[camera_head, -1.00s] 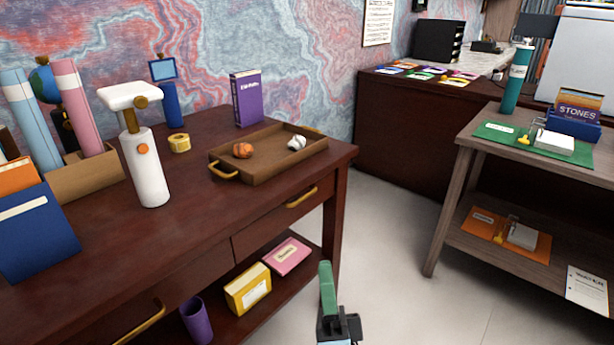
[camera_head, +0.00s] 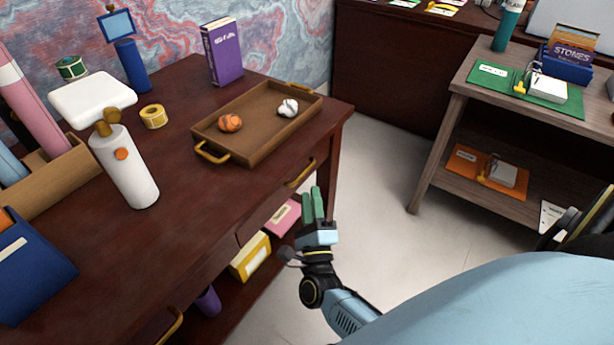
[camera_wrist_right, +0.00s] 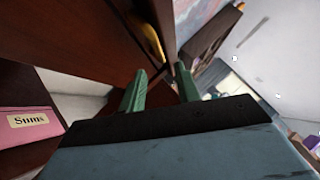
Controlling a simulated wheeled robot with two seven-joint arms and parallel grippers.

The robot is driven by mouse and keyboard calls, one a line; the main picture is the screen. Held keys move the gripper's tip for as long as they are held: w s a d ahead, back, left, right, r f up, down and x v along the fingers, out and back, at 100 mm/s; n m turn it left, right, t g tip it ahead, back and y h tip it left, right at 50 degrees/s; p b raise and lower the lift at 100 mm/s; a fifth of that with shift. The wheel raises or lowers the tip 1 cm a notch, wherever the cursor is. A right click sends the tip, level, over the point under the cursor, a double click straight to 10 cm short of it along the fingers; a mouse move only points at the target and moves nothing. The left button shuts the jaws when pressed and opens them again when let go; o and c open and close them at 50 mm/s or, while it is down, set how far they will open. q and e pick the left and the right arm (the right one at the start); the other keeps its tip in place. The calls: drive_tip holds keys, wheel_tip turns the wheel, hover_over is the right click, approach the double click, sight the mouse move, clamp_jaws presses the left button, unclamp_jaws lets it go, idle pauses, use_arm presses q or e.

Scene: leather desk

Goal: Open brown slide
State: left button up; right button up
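The brown slide appears to be the dark red-brown right-hand drawer (camera_head: 262,206) under the desk top, with a gold handle (camera_head: 301,173). It looks shut. In the wrist view the gold handle (camera_wrist_right: 152,38) shows at the top, beyond the fingertips. My right gripper (camera_head: 313,204) has green fingers pointing up, in front of the drawer's right end and just below the handle. In the wrist view the gripper (camera_wrist_right: 160,82) has its fingers apart, with nothing between them. My left gripper is not in view.
On the desk (camera_head: 185,200) stand a brown tray (camera_head: 258,143) with two small objects, a white bottle (camera_head: 130,175) and a purple book (camera_head: 222,52). Below are a yellow box (camera_head: 250,257) and a pink box (camera_head: 284,217). Bare floor (camera_head: 375,170) separates the desk from a grey table (camera_head: 450,130).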

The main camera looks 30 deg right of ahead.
drive_tip(key=x, duration=0.5)
drive_tip(key=shift+w+d+r, duration=0.1)
drive_tip(key=shift+w+d, duration=0.05)
drive_tip(key=shift+w, duration=0.2)
clamp_jaws()
